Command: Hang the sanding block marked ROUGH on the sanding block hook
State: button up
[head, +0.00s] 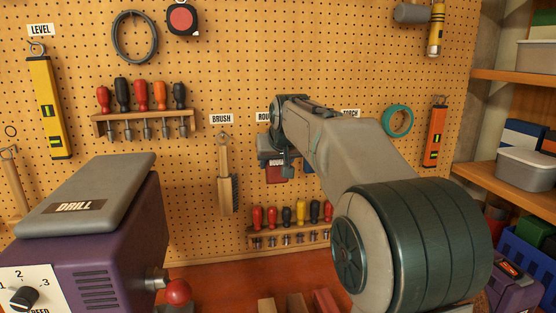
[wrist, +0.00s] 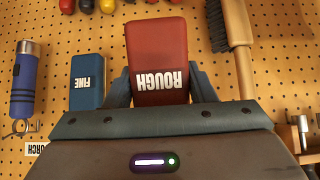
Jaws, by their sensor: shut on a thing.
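The red sanding block marked ROUGH (wrist: 157,50) sits between the two fingers of my gripper (wrist: 160,88) in the wrist view. In the head view the same red block (head: 276,174) shows below my gripper (head: 273,158), close to the pegboard. The gripper is shut on the block. A label starting "ROU" (head: 264,116) is on the board above the gripper, partly covered by my arm. The sanding block hook is hidden in both views, and I cannot tell whether the block touches it.
A blue block marked FINE (wrist: 87,80) hangs beside the held block, with a blue torch (wrist: 25,82) further left. A brush (head: 226,180) hangs left of my gripper. A screwdriver rack (head: 290,236) is below. A purple drill press (head: 105,240) stands at front left.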

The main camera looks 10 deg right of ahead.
jog(key=w+f+p, duration=0.1)
jog(key=w+p, duration=0.2)
jog(key=w, duration=0.3)
jog(key=shift+w, duration=0.2)
dwell(0.4)
jog(key=shift+f, duration=0.1)
dwell(0.5)
jog(key=o, duration=1.6)
jog(key=s+f+b+v, duration=0.1)
jog(key=b+v, duration=0.1)
jog(key=v, duration=1.2)
jog(key=s+f+g, duration=0.1)
jog(key=s+f, duration=0.8)
jog(key=s, duration=0.1)
jog(key=s+f+g, duration=0.2)
jog(key=s+f, duration=0.7)
jog(key=s, duration=0.2)
jog(key=s+f+g, duration=0.2)
jog(key=s+f, duration=0.6)
jog(key=s, duration=0.3)
jog(key=shift+s+d+f, duration=0.1)
jog(key=shift+s+f, duration=0.05)
jog(key=shift+f, duration=0.25)
